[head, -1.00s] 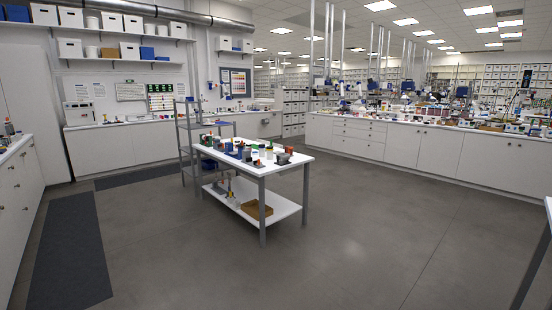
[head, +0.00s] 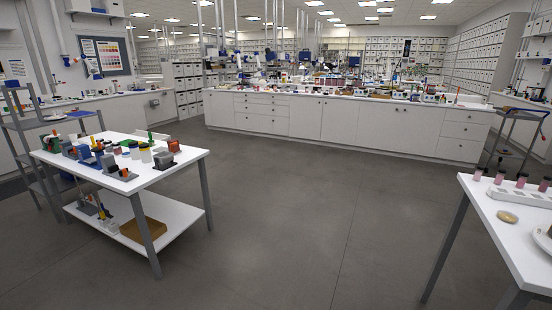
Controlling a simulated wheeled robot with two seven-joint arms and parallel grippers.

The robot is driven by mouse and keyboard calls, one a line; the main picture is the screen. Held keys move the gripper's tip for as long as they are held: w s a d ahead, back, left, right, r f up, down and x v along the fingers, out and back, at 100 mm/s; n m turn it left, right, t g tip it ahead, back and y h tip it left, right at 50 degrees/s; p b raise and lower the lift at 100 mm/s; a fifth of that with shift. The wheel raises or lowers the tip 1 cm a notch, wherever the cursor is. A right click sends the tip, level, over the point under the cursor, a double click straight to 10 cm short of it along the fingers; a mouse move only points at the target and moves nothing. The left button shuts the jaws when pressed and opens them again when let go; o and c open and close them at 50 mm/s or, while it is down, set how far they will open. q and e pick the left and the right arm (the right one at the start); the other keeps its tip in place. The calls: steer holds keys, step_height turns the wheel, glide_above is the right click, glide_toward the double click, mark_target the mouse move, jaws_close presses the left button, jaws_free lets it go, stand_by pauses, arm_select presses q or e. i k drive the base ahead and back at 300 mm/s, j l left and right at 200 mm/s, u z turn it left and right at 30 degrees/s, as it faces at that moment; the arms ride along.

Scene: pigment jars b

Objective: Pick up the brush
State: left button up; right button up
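I cannot make out a brush for certain in the head view. Several small jars with dark lids and pinkish contents, one of them here (head: 499,177), stand along the back of a white table (head: 480,205) at the right edge. A white slotted holder (head: 520,197) lies in front of them, with a small round tan disc (head: 507,217) nearer me. A white plate (head: 541,245) with something brown on it is cut off by the picture edge. Neither of my grippers is in view.
A white two-level table (head: 190,157) at left carries several small coloured items, with a brown box (head: 143,230) on its lower shelf. A long white counter (head: 345,118) runs across the back. A dark cart (head: 515,135) stands at right. The grey floor (head: 300,230) between is open.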

mark_target(151, 143)
steer(key=i+l+z, duration=0.25)
steer(key=i, duration=1)
steer(key=i+l+z, duration=0.3)
steer(key=i, duration=0.95)
steer(key=j, duration=0.15)
